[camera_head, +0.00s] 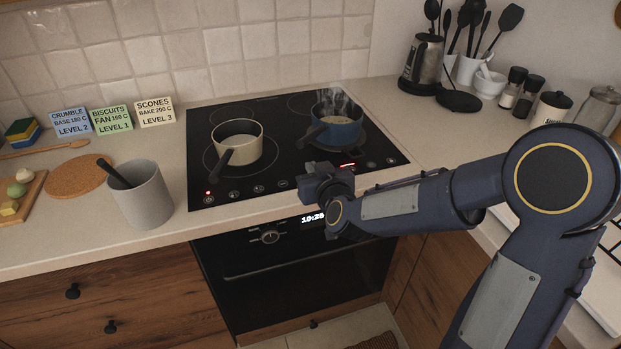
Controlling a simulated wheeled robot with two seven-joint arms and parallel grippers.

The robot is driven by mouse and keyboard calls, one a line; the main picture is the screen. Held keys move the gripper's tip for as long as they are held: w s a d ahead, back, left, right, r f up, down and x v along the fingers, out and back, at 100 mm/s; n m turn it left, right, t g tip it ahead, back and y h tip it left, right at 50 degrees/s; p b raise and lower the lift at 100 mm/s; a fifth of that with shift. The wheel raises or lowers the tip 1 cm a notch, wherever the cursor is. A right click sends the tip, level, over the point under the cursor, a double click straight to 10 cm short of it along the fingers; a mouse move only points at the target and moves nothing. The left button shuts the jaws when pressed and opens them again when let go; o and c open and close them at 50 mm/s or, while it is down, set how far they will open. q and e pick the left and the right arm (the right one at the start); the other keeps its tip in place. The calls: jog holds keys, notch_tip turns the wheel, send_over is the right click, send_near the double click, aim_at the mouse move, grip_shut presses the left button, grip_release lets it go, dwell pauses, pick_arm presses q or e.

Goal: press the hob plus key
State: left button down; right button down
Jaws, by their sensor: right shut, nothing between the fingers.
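The black glass hob (285,165) is set into the counter, with a row of round touch keys (259,189) along its front edge. The key symbols are too small to read, so I cannot tell which is the plus key. A red light glows at the front left, and a red display (347,166) is lit right of the middle. My right gripper (314,182) is shut and empty at the hob's front edge, hiding the middle of the key row. I cannot tell whether it touches the glass. My left gripper is out of view.
A cream pan (238,135) and a steaming blue pot (337,131) stand on the hob, handles pointing toward the front. A grey cup (146,200) stands left of the hob. The oven (300,275) is below. A kettle (423,62) and jars stand at the back right.

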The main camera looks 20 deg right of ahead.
aim_at(283, 184)
jog(key=shift+x, duration=1.05)
notch_tip(283, 184, down, 3)
jog(key=shift+w+r, duration=0.1)
jog(key=shift+r, duration=0.05)
jog(key=shift+f, duration=0.65)
